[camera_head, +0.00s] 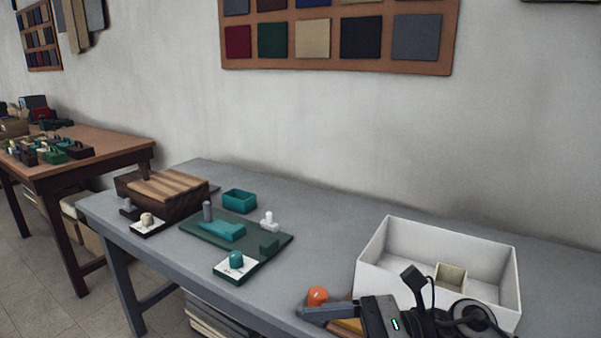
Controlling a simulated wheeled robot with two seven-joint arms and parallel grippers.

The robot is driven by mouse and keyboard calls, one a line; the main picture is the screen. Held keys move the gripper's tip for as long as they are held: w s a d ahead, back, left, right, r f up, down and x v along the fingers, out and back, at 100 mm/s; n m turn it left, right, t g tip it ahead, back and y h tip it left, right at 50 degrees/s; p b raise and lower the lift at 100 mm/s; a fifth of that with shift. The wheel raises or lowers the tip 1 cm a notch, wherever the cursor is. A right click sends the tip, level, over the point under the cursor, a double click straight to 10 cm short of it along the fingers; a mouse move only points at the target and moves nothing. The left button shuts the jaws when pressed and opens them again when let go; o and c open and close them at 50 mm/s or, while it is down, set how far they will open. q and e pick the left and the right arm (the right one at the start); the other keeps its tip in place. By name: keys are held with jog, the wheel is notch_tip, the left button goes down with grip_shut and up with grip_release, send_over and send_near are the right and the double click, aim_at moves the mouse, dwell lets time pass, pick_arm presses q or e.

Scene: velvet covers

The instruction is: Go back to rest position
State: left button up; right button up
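My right gripper (312,312) is at the bottom right of the head view, reaching in from the right with its fingers pointing left. I see one flat grey finger edge-on, so its opening cannot be judged. An orange rounded knob (317,295) shows just behind the fingertips; I cannot tell whether they touch. My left gripper is not in view. The grey table (320,210) lies below and beyond the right gripper.
A white open box (375,249) with a small beige box (451,276) inside stands behind my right gripper. A green mat (205,236) with teal pieces, a teal tray (239,200) and a wooden box (165,194) are farther left. Bare tabletop lies between.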

jog(key=w+d+f+n+t+h+p, duration=0.1)
jog(key=d+f+n+t+h, duration=0.25)
jog(key=n+t, duration=0.95)
jog(key=w+d+f+n+t+h, duration=0.1)
jog(key=d+f+n+t+h, duration=0.3)
jog(key=n, duration=1.7)
jog(key=s+d+f+m+g+h, duration=0.3)
jog(key=s+f+m+g+h, duration=0.2)
jog(key=s+f+m, duration=0.6)
jog(key=f+m+h, duration=0.1)
jog(key=m, duration=0.2)
jog(key=shift+f+g, duration=0.3)
jog(key=shift+f, duration=0.1)
jog(key=shift+s, duration=0.1)
